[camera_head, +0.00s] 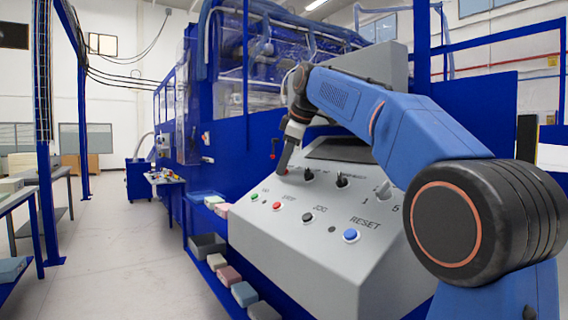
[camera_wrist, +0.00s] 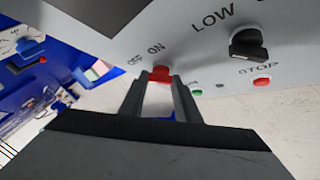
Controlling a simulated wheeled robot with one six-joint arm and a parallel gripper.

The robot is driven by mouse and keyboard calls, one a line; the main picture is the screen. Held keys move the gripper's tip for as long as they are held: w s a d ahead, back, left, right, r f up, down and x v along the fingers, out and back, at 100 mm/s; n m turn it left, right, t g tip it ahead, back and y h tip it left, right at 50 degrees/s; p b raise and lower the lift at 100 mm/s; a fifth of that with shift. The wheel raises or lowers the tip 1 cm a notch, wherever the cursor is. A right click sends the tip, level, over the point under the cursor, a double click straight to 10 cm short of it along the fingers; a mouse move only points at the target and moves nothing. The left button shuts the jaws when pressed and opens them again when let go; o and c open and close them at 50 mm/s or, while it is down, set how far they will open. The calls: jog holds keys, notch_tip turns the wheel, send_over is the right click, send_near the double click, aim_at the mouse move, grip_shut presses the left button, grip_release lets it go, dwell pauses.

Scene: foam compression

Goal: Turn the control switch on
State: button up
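The control switch is a red knob (camera_wrist: 160,74) under the OFF and ON labels on the grey sloped control panel (camera_head: 285,232). My gripper (camera_wrist: 160,82) has one finger on each side of the knob, and the knob fills the gap between the tips. It looks shut on the knob. In the head view my gripper (camera_head: 285,165) reaches down to the panel's upper left, where a bit of the red knob (camera_head: 283,172) shows. The fingers hide part of the knob, and I cannot tell which label it points to.
A black knob (camera_wrist: 247,45) by LOW sits beside the switch, with a red STOP button (camera_wrist: 262,83) and a green button (camera_wrist: 197,93) near. A blue RESET button (camera_head: 351,235) is at the panel's lower right. Coloured foam blocks (camera_head: 244,293) lie along the left side.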

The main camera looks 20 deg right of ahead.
jog(key=shift+s, duration=0.1)
jog(key=m+t, duration=0.1)
jog(key=m+t+h, duration=0.1)
jog(key=shift+s+a+f+m, duration=0.1)
jog(key=shift+s+a+m, duration=0.05)
jog(key=shift+m, duration=0.15)
jog(key=m+h, duration=0.1)
jog(key=m+t+h, duration=0.1)
jog(key=m, duration=0.1)
jog(key=m+t+h, duration=0.1)
jog(key=m, duration=0.1)
jog(key=shift+s+a+f, duration=0.1)
jog(key=shift+a+f, duration=0.1)
jog(key=shift+a, duration=0.15)
jog(key=m+h, duration=0.1)
jog(key=m, duration=0.1)
jog(key=m+t+h, duration=0.1)
jog(key=m+h, duration=0.1)
jog(key=shift+a+f, duration=0.15)
jog(key=shift+a, duration=0.05)
jog(key=shift+a+f+m+h, duration=0.1)
jog(key=shift+m+h, duration=1.3)
jog(key=shift+m, duration=0.5)
jog(key=shift+h, duration=0.3)
jog(key=o, duration=1)
jog(key=shift+o, duration=0.2)
